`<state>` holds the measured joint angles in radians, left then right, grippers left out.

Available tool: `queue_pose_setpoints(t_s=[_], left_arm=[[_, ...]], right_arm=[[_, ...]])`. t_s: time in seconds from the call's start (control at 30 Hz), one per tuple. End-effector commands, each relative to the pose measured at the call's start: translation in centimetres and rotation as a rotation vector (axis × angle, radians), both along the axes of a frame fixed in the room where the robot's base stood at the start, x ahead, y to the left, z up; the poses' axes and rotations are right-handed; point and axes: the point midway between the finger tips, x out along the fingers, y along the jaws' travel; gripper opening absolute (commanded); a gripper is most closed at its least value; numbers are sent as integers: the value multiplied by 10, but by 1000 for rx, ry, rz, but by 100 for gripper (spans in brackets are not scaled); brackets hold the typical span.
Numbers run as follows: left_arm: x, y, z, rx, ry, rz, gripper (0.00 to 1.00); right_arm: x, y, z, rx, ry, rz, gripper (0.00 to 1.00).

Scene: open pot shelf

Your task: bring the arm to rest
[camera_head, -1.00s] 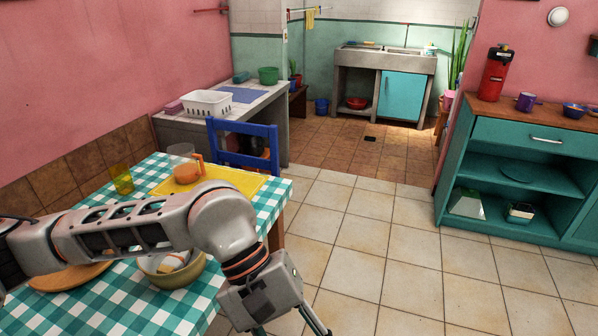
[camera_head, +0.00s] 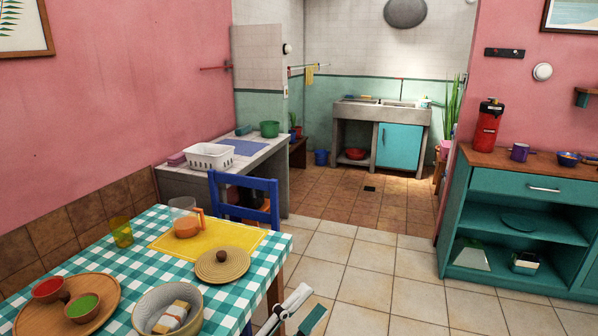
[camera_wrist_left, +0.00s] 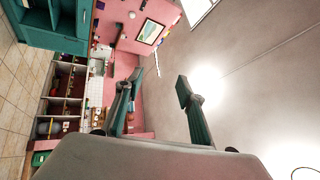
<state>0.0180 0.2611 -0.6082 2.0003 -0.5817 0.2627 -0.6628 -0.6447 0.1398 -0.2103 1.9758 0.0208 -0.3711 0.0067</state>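My left gripper (camera_head: 303,310) shows at the bottom of the head view, just off the right side of the dining table, over the tiled floor. In the left wrist view its two fingers (camera_wrist_left: 155,95) stand apart with nothing between them, so it is open and empty. The rest of my left arm is out of the head view. My right gripper is not in view.
The checkered table (camera_head: 143,226) holds a yellow mat (camera_head: 165,241), a woven lid (camera_head: 235,268), a bowl (camera_head: 148,299) with things in it, and a wooden board (camera_head: 105,287). A blue chair (camera_head: 262,185) stands behind it. The floor at right is clear.

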Motion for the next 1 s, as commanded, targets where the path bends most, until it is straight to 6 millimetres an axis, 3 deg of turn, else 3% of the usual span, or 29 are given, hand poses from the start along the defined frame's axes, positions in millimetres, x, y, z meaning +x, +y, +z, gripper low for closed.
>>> queue_pose_setpoints(t_s=[0.03,0.1,0.23,0.4,0.5,0.6,0.7,1.0], left_arm=[[7,20,-33,-52,158,45,39],[13,48,-79,-129,365,107,39],[2,98,-166,-269,709,225,39],[-46,155,-269,-445,1087,385,39],[-81,181,-314,-530,1254,472,39],[-111,199,-344,-593,1370,539,39],[-130,209,-361,-632,1436,580,39],[-139,213,-369,-651,1466,598,39]], right_arm=[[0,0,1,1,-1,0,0],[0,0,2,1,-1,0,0],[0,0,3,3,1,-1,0],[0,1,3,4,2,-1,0],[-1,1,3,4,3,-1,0],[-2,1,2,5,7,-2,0],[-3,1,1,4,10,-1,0],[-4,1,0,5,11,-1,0]])
